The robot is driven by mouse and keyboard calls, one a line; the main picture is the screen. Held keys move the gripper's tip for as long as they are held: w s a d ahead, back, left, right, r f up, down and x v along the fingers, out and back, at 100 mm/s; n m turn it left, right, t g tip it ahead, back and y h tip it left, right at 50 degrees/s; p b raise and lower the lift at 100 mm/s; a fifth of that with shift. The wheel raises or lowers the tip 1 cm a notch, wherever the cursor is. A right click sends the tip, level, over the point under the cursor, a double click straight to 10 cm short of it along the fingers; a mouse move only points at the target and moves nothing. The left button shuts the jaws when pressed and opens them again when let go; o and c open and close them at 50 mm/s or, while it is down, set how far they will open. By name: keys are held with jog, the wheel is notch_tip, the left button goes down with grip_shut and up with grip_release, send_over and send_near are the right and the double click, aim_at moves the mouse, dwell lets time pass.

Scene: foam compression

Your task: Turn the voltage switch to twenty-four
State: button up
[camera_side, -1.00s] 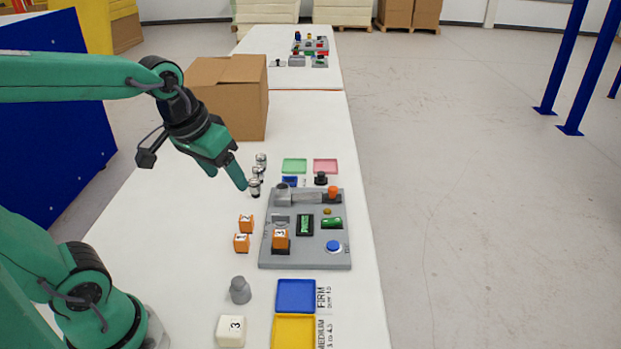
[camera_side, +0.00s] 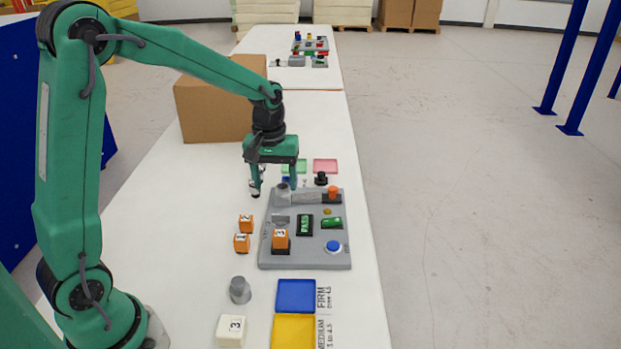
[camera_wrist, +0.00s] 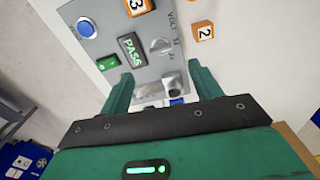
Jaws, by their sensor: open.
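The voltage switch (camera_wrist: 160,46) is a light grey knob on the grey panel (camera_wrist: 110,28), beside the printed "VOLT" lettering. In the side view the switch (camera_side: 281,220) sits at the panel's left, behind the cube numbered 3. I cannot read which mark the knob points to. My gripper (camera_side: 275,188) points down above the far left end of the panel, beyond the switch, with its fingers apart and nothing seen between them. In the wrist view my gripper (camera_wrist: 159,76) has its fingers spread, with the switch ahead of their tips, apart from them.
The panel also holds a green PASS display (camera_side: 305,224), a blue button (camera_side: 333,247), an orange-topped part (camera_side: 332,192) and a numbered orange cube (camera_side: 280,239). Loose orange cubes (camera_side: 243,233) lie left of it. A cardboard box (camera_side: 215,105) stands behind at the left.

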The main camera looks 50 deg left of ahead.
aim_at(281, 219)
jog(key=shift+w+a+f+n+g, duration=0.2)
jog(key=shift+w+f, duration=0.25)
jog(key=shift+f, duration=0.35)
jog(key=shift+w+a+f+n+g, duration=0.1)
jog(key=shift+w+a+f+n, duration=0.3)
jog(key=shift+f, duration=0.35)
jog(key=shift+d+f, duration=0.1)
jog(key=shift+d, duration=0.05)
jog(key=shift+f, duration=3.8)
jog(key=shift+c, duration=0.4)
jog(key=c, duration=0.9)
